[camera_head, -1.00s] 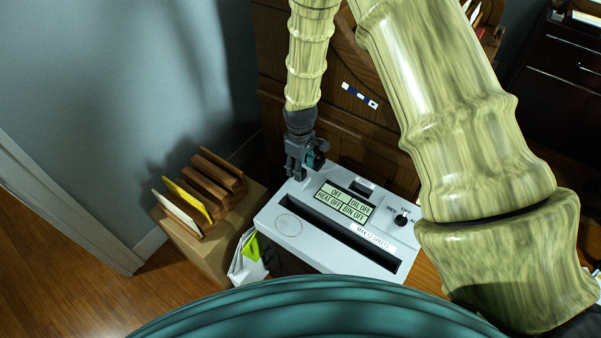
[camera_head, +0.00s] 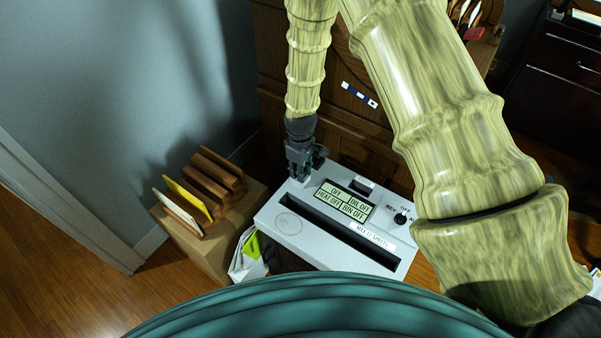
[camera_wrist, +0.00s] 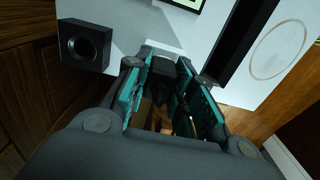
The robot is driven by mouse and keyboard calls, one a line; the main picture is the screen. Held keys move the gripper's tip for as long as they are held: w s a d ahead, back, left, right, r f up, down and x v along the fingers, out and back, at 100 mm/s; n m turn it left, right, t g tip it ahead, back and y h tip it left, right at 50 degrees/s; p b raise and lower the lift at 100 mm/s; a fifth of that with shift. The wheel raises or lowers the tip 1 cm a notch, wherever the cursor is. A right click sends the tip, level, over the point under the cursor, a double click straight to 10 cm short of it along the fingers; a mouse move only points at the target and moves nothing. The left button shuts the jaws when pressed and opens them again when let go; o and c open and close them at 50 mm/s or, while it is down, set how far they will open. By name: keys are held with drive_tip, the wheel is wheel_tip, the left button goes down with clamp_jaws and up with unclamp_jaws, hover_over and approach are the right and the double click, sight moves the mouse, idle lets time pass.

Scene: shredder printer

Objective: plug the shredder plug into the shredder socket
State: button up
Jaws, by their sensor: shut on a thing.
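The shredder (camera_head: 270,214) is a light grey box with a long dark slot, a status panel and a knob. A black square socket (camera_wrist: 86,44) with a round opening sits on the shredder at upper left there. My gripper (camera_head: 304,172) is at the shredder's back left corner. In the wrist view, my gripper (camera_wrist: 162,68) is shut on a dark plug (camera_wrist: 161,78), held between the teal finger pads. The plug is apart from the socket, to its right. Its tip is partly hidden and dark.
A wooden rack (camera_head: 211,185) with files stands on a box left of the shredder. A wooden cabinet (camera_head: 352,130) rises close behind it. A bin with papers (camera_head: 247,256) is below its left side. Open floor lies at lower left.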

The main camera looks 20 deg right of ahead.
drive_tip(key=shift+r, duration=0.15)
drive_tip(key=shift+w+r+b, duration=0.1)
drive_tip(key=shift+r+b, duration=0.2)
drive_tip(key=shift+r, duration=0.25)
drive_tip(key=shift+r+b, duration=0.3)
drive_tip(key=shift+r, duration=0.65)
drive_tip(key=s+a+r+b, duration=0.1)
drive_tip(key=s+a+b, duration=0.1)
drive_tip(key=s, duration=1.3)
drive_tip(key=shift+s+a+r+b, duration=0.3)
drive_tip(key=shift+s+a+r, duration=0.1)
drive_tip(key=shift+a, duration=0.25)
drive_tip(key=shift+o, duration=1)
clamp_jaws()
drive_tip(key=shift+r+p, duration=0.1)
drive_tip(key=shift+p, duration=0.3)
